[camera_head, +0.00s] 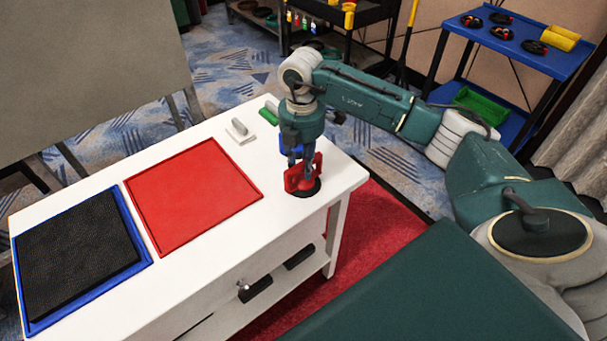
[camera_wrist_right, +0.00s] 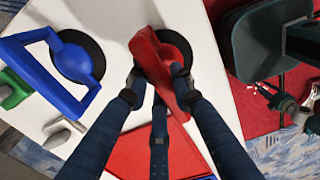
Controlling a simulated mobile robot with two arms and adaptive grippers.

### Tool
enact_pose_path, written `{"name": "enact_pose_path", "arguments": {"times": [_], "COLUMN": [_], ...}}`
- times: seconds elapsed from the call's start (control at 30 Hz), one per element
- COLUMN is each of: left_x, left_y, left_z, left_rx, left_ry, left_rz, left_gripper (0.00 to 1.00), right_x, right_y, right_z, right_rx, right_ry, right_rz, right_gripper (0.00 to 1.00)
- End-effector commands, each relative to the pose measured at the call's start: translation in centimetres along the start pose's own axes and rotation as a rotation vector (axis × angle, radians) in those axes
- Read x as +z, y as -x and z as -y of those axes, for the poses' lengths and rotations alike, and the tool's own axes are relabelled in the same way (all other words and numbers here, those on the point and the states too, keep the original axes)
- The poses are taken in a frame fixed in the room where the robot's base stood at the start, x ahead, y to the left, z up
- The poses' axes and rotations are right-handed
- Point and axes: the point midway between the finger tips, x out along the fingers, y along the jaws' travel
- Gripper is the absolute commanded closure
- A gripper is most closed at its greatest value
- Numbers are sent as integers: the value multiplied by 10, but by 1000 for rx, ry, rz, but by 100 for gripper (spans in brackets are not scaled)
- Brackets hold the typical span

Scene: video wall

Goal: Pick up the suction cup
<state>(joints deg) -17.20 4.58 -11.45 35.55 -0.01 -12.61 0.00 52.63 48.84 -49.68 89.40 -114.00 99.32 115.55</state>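The red suction cup (camera_head: 302,176) has a red handle and a round black pad, and stands at the right end of the white table (camera_head: 222,138). It also shows in the right wrist view (camera_wrist_right: 157,62). My right gripper (camera_head: 298,158) comes down on it from above. In the wrist view its dark blue fingers (camera_wrist_right: 158,84) lie on both sides of the red handle and appear to touch it. The pad appears to rest on the tabletop.
A blue suction cup (camera_wrist_right: 77,62) stands close beside the red one. A green one (camera_head: 269,112) and a grey-white one (camera_head: 240,131) are farther back. A red panel (camera_head: 193,195) and a blue-framed black panel (camera_head: 78,250) lie on the table. A blue shelf (camera_head: 555,62) stands back right.

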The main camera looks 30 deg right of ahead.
Motion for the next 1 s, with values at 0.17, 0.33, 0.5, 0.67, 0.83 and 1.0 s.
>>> {"name": "enact_pose_path", "arguments": {"times": [0.17, 0.33, 0.5, 0.67, 0.83, 1.0], "left_x": [0, 0, -1, -4, -7, -10], "left_y": [0, 1, 14, 42, 81, 114], "left_z": [0, 0, 0, 0, 1, 2], "left_rx": [0, 0, 0, 0, 0, 0], "left_ry": [0, 0, 0, 0, 0, 0], "left_rz": [0, 0, 0, 0, 0, 0], "left_gripper": [60, 60, 60, 60, 60, 60], "right_x": [0, 0, 0, 0, 0, 0], "right_y": [1, 4, 22, 57, 108, 153], "right_z": [-1, -1, -1, -1, -1, -1], "right_rx": [2, 3, 3, 5, 4, 4], "right_ry": [0, 0, 0, 0, 0, 0], "right_rz": [0, 0, 0, 0, -1, 0], "right_gripper": [100, 100, 100, 100, 100, 100]}}
